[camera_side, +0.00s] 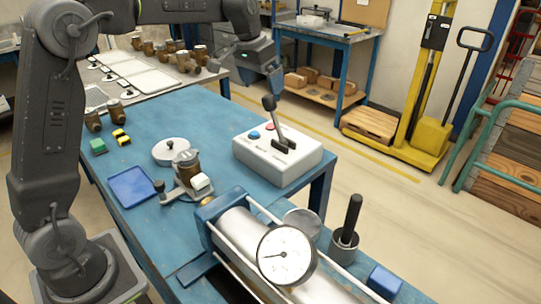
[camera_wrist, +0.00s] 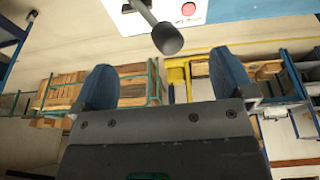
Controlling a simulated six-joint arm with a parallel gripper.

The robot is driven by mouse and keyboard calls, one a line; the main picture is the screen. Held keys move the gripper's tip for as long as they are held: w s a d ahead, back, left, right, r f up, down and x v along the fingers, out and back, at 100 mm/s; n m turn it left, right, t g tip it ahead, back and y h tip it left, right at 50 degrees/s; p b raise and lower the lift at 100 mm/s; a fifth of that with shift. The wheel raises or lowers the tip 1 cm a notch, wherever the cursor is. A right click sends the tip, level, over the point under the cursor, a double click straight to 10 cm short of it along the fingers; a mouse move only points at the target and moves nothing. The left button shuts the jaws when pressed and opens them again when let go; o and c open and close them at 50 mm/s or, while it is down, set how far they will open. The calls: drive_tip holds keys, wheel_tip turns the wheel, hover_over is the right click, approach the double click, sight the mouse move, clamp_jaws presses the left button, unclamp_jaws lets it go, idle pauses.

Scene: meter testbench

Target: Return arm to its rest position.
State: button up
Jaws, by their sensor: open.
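My gripper (camera_side: 274,80) is raised at the top middle of the side view, above and behind the white control box (camera_side: 300,165). In the wrist view my gripper (camera_wrist: 163,62) has its two blue fingers wide apart, with nothing between them. The box's lever (camera_side: 272,115) tilts up to the left and ends in a black knob. The lever's knob also shows in the wrist view (camera_wrist: 168,39), beyond the fingertips and apart from them. My arm is bent, with its forearm reaching across the top of the side view.
The blue table (camera_side: 190,115) holds a blue tray (camera_side: 131,186), a brass meter on a stand (camera_side: 187,170), and a cylinder with a round gauge (camera_side: 286,256). Several brass meters (camera_side: 183,62) stand on the back table. A yellow pallet lifter (camera_side: 425,100) stands at the right.

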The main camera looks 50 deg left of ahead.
drive_tip(key=s+d+r+t, duration=0.1)
drive_tip(key=s+d+r, duration=0.15)
drive_tip(key=s, duration=0.55)
drive_tip(key=s+d+r, duration=0.1)
drive_tip(key=s+d, duration=0.2)
drive_tip(key=s, duration=0.5)
drive_tip(key=s+d+f, duration=0.1)
drive_tip(key=s+f, duration=0.2)
drive_tip(key=s, duration=0.4)
drive_tip(key=s+d+f+t, duration=0.1)
drive_tip(key=s+f, duration=0.3)
drive_tip(key=s, duration=0.3)
drive_tip(key=shift+s+d+t, duration=0.2)
drive_tip(key=shift+d+t, duration=0.1)
drive_tip(key=shift+d, duration=0.05)
drive_tip(key=shift+c, duration=0.4)
